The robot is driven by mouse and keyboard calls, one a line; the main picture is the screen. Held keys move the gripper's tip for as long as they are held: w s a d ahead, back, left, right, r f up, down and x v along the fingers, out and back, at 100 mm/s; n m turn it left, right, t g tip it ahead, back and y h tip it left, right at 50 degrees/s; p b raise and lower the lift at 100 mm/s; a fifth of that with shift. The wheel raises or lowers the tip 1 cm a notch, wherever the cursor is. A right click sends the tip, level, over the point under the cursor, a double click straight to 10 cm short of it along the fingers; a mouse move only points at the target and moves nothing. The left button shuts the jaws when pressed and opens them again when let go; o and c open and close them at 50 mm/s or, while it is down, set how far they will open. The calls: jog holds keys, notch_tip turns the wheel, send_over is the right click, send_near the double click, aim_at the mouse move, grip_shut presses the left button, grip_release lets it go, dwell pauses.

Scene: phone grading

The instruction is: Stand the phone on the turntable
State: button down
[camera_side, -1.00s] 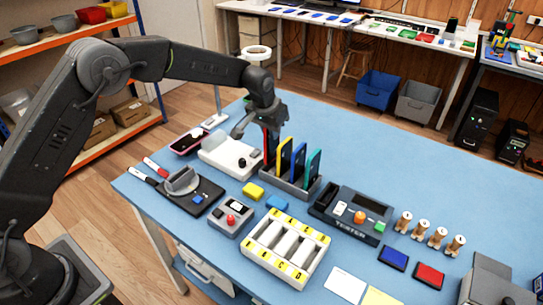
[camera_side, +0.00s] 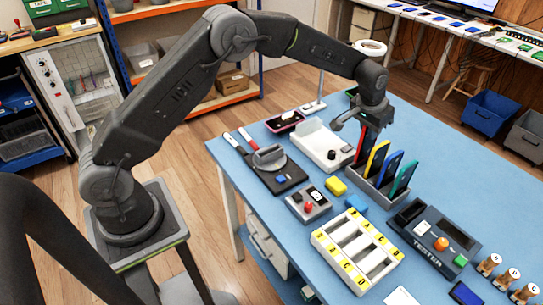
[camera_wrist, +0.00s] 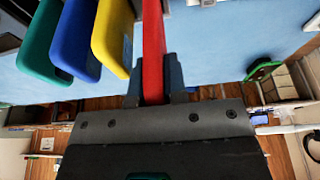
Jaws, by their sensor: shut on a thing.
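My gripper (camera_side: 367,128) is shut on the red phone (camera_side: 361,147) at the left end of the dark rack (camera_side: 374,191). In the wrist view the red phone (camera_wrist: 153,45) stands between the two fingers (camera_wrist: 153,82). A yellow phone (camera_side: 377,158), a blue phone (camera_side: 390,168) and a teal phone (camera_side: 404,178) stand upright beside it in the rack. Whether the red phone's lower edge is still in its slot is hidden. The turntable (camera_side: 283,164), a round grey disc with a raised grey holder, sits on a black base at the table's left, apart from my gripper.
A white device (camera_side: 322,146) with a black knob lies between the turntable and the rack. A grey button box (camera_side: 308,205), a yellow block (camera_side: 336,186) and a white lettered tray (camera_side: 340,262) are nearer. The tester (camera_side: 436,240) stands right.

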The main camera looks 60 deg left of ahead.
dwell(0.4)
notch_tip(320, 180, up, 10)
jog(key=shift+r, duration=0.1)
jog(key=s+a+m+g, duration=0.3)
jog(key=s+a+m, duration=0.65)
jog(key=m, duration=0.85)
jog(key=s+a+m+g, duration=0.4)
jog(key=s+a+m, duration=0.55)
jog(key=m, duration=0.85)
notch_tip(320, 180, down, 9)
jog(key=s+d, duration=0.1)
jog(key=shift+d+r, duration=0.2)
jog(key=shift+f, duration=0.4)
